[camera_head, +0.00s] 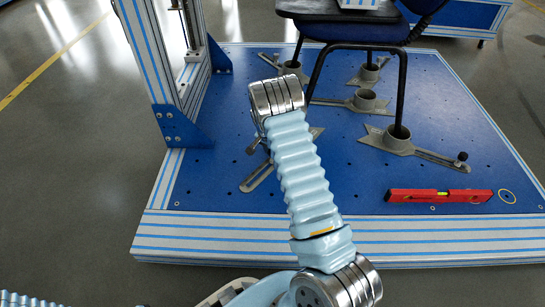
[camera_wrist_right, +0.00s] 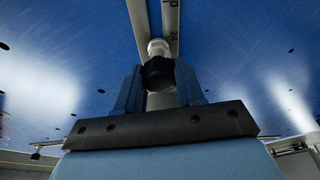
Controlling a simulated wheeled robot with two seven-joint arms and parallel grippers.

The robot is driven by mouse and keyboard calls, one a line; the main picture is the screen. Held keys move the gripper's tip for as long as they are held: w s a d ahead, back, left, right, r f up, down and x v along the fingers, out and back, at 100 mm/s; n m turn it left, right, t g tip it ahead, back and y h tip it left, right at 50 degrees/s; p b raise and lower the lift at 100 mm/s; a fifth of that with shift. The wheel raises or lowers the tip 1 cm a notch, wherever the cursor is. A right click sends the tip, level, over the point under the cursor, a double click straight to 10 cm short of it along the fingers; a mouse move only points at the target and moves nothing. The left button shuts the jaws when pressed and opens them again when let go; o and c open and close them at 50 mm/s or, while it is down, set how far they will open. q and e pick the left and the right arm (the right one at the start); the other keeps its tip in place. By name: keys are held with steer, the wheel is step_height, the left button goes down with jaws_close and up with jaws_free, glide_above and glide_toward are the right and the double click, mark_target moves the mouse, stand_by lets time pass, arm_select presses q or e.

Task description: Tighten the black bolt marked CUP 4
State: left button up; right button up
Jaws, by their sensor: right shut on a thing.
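In the right wrist view, my right gripper (camera_wrist_right: 159,80) has its two dark blue fingers closed on a round black bolt head (camera_wrist_right: 157,72). A pale metal cylindrical part (camera_wrist_right: 158,48) shows just beyond the bolt head, in line with a grey slotted bar with small markings. No "CUP 4" label can be read. In the head view, my right arm rises from the bottom middle, and its wrist hides the gripper and the held bolt. Another black bolt (camera_head: 462,157) stands on the right-hand clamp arm. My left gripper is not in view.
A blue platform (camera_head: 330,185) carries several grey cup clamps (camera_head: 397,139). The chair (camera_head: 355,30) stands with its legs in cups. A red spirit level (camera_head: 440,196) lies at the front right. A striped upright frame (camera_head: 150,50) rises at the left.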

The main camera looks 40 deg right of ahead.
steer(key=m, duration=0.2)
steer(key=shift+m+g, duration=0.4)
steer(key=shift+s+m, duration=0.1)
steer(key=shift+m, duration=0.3)
steer(key=m+g, duration=0.1)
steer(key=m, duration=0.3)
steer(key=o, duration=1)
steer(key=shift+o, duration=0.2)
steer(key=n, duration=0.3)
steer(key=shift+n+t, duration=0.4)
